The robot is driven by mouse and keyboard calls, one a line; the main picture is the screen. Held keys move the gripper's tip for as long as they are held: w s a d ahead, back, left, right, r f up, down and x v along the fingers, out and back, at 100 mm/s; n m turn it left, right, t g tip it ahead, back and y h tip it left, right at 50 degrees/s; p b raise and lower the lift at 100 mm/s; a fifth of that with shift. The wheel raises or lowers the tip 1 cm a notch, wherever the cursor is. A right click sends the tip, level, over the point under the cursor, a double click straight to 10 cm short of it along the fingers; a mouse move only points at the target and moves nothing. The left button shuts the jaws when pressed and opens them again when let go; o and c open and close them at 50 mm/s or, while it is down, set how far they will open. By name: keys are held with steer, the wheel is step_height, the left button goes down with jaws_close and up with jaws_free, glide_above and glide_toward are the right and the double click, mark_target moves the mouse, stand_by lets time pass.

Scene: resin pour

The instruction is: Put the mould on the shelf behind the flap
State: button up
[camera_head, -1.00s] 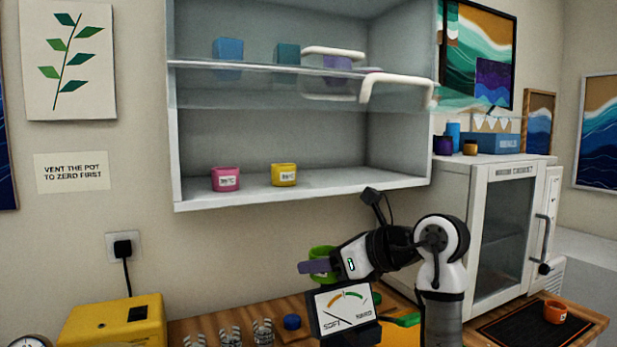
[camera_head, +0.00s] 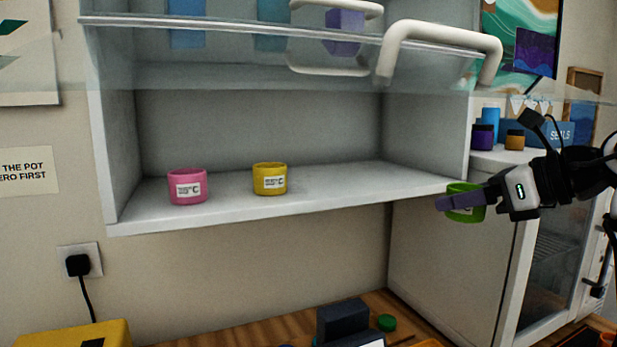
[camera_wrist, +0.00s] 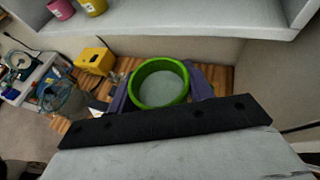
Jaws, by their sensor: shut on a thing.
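My gripper (camera_head: 462,203) is shut on a green round mould (camera_head: 474,214), held upright near the right front corner of the cabinet. In the wrist view the mould (camera_wrist: 158,84) sits between the two purple fingers, with a pale grey-green inside. The shelf (camera_head: 330,192) is the white cabinet floor, with a pink pot (camera_head: 187,187) and a yellow pot (camera_head: 270,179) on its left and middle. The clear flap (camera_head: 240,45) is raised across the cabinet's upper part, and its white handle (camera_head: 440,35) sticks out at the right. The shelf opening below the flap is uncovered.
The right half of the shelf is bare. The cabinet's right wall (camera_head: 425,130) stands close to my gripper. A white vacuum cabinet (camera_head: 450,260) is below and right, with small jars (camera_head: 483,137) on top. A wooden bench (camera_head: 240,328) lies below.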

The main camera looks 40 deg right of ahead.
steer(key=shift+s+d+r, duration=0.25)
steer(key=shift+d+r, duration=0.2)
steer(key=shift+d, duration=0.15)
step_height(320, 180, up, 3)
steer(key=p, duration=0.6)
glide_above(364, 181)
steer(key=s+a, duration=0.2)
steer(key=s, duration=0.3)
steer(key=shift+w+d+f, duration=0.15)
steer(key=shift+w+f, duration=0.05)
steer(key=w+p, duration=0.1)
steer(key=w+d+p, duration=0.1)
steer(key=w, duration=0.2)
steer(key=shift+w+d+f+p, duration=0.4)
steer(key=shift+s+f, duration=0.1)
steer(key=shift+f, duration=0.3)
steer(key=shift+f, duration=0.2)
steer(key=o, duration=1.1)
steer(key=shift+r, duration=0.1)
